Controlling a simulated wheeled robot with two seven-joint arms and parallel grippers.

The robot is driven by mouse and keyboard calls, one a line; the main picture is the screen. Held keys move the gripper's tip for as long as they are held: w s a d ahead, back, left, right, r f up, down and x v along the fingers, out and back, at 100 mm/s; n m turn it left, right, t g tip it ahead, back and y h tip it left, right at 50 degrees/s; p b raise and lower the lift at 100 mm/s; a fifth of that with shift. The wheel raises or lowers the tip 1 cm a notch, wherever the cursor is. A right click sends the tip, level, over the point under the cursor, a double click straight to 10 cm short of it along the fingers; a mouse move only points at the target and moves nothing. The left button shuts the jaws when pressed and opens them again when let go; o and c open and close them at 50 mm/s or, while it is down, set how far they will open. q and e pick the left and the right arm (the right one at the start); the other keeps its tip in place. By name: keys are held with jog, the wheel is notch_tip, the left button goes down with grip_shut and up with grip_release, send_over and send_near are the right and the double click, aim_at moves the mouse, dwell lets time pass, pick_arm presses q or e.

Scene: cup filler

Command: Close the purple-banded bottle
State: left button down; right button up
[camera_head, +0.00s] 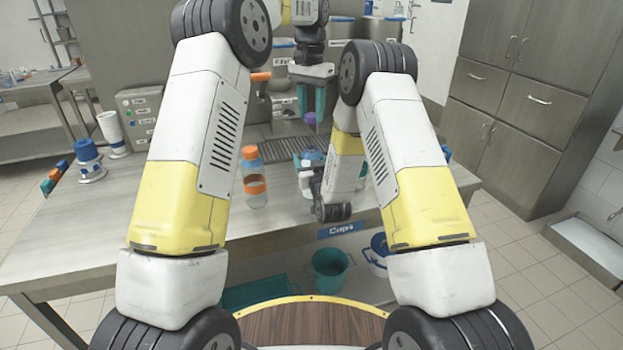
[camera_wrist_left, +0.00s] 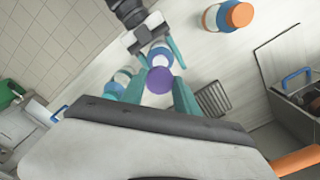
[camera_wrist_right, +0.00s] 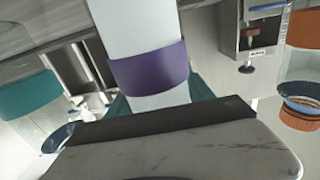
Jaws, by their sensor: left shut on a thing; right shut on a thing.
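My left gripper (camera_head: 311,110) points down above the table, shut on a purple cap (camera_head: 310,118). In the left wrist view the cap (camera_wrist_left: 159,80) sits between the teal fingers. My right gripper (camera_head: 311,160) is low over the table, shut on the purple-banded bottle. In the right wrist view this pale bottle (camera_wrist_right: 150,72) has a wide purple band and stands between the teal fingers. In the left wrist view a round white and blue shape, apparently the bottle's top (camera_wrist_left: 161,58), shows just beyond the cap. The cap appears apart from it, above.
An orange-banded bottle (camera_head: 255,192) stands left of the grippers, with an orange-capped blue bottle (camera_head: 251,157) behind it. A drain grille (camera_head: 285,149) lies farther back. A blue-topped container (camera_head: 88,160) stands at the table's left. A teal bin (camera_head: 329,268) is below the front edge.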

grip_shut()
pick_arm(q)
send_over(311, 143)
jog(key=shift+f, duration=2.5)
jog(key=shift+s, duration=0.1)
jog(key=shift+f, duration=0.9)
jog(key=shift+f, duration=0.55)
